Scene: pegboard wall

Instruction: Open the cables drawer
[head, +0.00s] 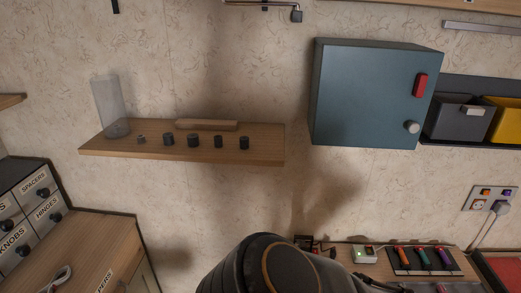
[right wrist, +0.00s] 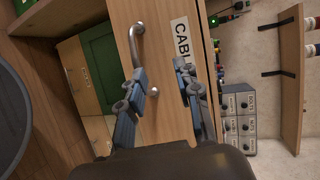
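The cables drawer (right wrist: 163,60) shows in the right wrist view as a wooden front with a white label reading "CABL", the rest of it cut off by my finger. A curved metal handle (right wrist: 136,46) is on this wooden front, left of the label. My right gripper (right wrist: 160,70) is open, its two fingers apart in front of the drawer front. Whether a finger touches the wood I cannot tell. The drawer is not seen in the head view, and my left gripper is not in view.
A green panel (right wrist: 100,52) and small grey drawers (right wrist: 239,125) flank the wooden front. In the head view, a shelf (head: 185,154) and a blue cabinet (head: 365,95) hang on the wall.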

